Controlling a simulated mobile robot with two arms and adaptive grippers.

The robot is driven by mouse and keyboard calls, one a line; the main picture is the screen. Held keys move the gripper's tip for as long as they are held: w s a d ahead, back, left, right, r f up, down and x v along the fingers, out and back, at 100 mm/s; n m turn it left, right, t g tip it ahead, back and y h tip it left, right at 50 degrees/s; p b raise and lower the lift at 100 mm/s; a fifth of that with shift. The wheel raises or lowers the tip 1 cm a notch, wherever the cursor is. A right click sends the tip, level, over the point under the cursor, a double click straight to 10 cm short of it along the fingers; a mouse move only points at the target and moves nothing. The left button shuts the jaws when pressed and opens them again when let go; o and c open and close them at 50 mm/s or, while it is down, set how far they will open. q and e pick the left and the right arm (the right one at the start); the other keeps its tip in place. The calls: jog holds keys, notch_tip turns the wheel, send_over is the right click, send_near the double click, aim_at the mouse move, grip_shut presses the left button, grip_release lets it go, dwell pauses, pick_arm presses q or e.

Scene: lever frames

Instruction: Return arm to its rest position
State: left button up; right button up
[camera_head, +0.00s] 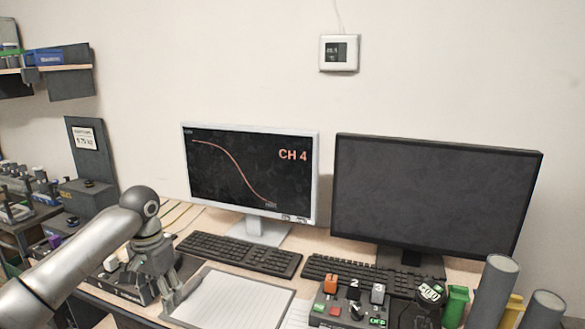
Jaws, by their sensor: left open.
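My left arm comes in from the lower left. Its gripper (172,297) points down over the desk, beside the left edge of a clipboard with lined paper (238,300). The gripper is open and I see nothing held in it. Whether its fingertips touch the clipboard or the desk, I cannot tell. My right gripper is not in view. A dark control box (348,305) with blocks marked 1, 2 and 3 and red and green buttons stands at the front, right of the clipboard and apart from the gripper.
A lit monitor (250,175) reading CH 4 and a dark monitor (430,195) stand behind two keyboards (240,252). A small device reading 50.0 (430,292) is right of the control box. Shelves and equipment crowd the left.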

pick_arm(q)
jog(key=s+d+f+m+t+h, duration=0.2)
jog(key=s+d+f, duration=1.5)
jog(key=f, duration=0.4)
jog(key=s+a+n+t+y, duration=0.1)
jog(key=s+a+n, duration=0.1)
jog(key=s+a, duration=0.45)
jog(key=s+a+n+t+y, duration=0.1)
jog(key=s+a+n, duration=0.15)
jog(key=s, duration=0.75)
notch_tip(320, 180, down, 24)
jog(key=g, duration=0.2)
jog(key=s+a+f+g, duration=0.1)
jog(key=s+a+f, duration=0.1)
jog(key=s+f, duration=1.5)
jog(key=shift+s+a+f+m, duration=0.35)
jog(key=shift+f, duration=0.05)
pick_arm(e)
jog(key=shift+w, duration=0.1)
